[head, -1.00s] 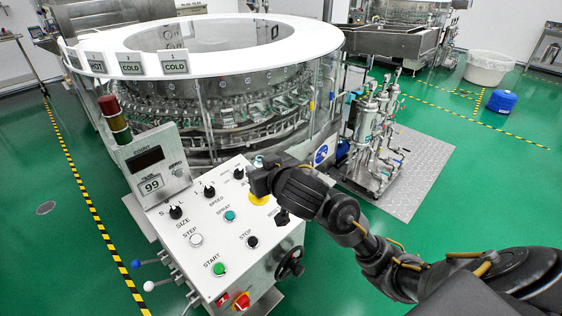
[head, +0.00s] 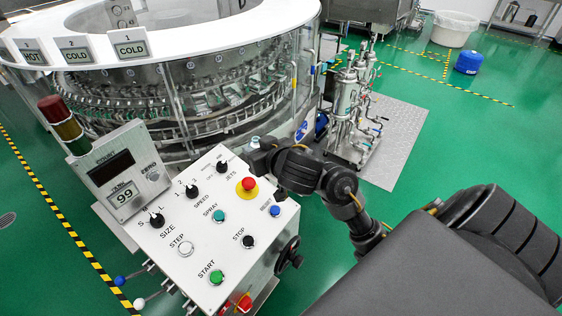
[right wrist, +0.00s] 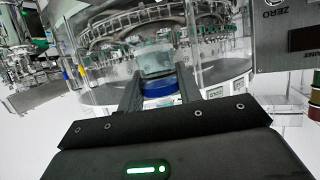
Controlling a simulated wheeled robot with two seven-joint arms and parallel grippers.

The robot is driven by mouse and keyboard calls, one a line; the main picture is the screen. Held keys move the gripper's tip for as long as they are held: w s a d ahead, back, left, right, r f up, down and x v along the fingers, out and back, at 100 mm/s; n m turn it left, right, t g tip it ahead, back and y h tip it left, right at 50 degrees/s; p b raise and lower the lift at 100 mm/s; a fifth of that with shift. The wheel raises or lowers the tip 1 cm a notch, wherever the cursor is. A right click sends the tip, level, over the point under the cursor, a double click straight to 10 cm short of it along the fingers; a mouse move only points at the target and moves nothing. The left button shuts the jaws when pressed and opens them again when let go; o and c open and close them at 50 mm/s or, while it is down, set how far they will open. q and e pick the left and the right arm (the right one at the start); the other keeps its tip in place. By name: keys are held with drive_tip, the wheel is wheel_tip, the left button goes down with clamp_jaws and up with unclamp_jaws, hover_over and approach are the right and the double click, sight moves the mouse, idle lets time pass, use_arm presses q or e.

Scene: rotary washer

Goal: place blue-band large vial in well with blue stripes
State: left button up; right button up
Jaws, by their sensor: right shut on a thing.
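In the right wrist view, a clear vial (right wrist: 154,62) with a blue band (right wrist: 158,89) stands between the dark fingers of my right gripper (right wrist: 159,80), which is shut on it. In the head view my right gripper (head: 258,151) is beyond the far right corner of the control panel, with the pale tip of the vial (head: 255,142) just showing. The rotary washer (head: 190,112) carries a ring of several metal wells behind clear panels. I cannot pick out a well with blue stripes. My left gripper is not in view.
Clear guard panels (head: 292,85) and a white rim (head: 200,35) enclose the washer. A pump unit (head: 345,110) stands to the right, with open green floor beyond.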

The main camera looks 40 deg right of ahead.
drive_tip(key=s+d+f+b, duration=0.2)
drive_tip(key=s+d+f, duration=0.4)
drive_tip(key=s+d, duration=0.4)
drive_tip(key=w+d+f+b, duration=0.1)
drive_tip(key=w+f, duration=0.2)
drive_tip(key=w, duration=0.1)
drive_tip(key=w+d+f+b, duration=0.1)
drive_tip(key=w+d+f, duration=0.1)
drive_tip(key=w, duration=0.3)
drive_tip(key=w+d+f+b, duration=0.1)
drive_tip(key=w+d+f, duration=0.1)
drive_tip(key=w+f, duration=0.1)
drive_tip(key=shift+x, duration=0.9)
drive_tip(key=shift+w+d+f, duration=0.15)
drive_tip(key=shift+w+f, duration=0.4)
drive_tip(key=shift+f, duration=0.25)
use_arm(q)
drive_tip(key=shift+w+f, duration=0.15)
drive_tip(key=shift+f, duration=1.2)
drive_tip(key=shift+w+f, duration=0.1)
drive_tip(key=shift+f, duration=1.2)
use_arm(e)
drive_tip(key=shift+f, duration=1.35)
drive_tip(key=shift+f, duration=0.2)
drive_tip(key=o, duration=1)
drive_tip(key=shift+c, duration=0.2)
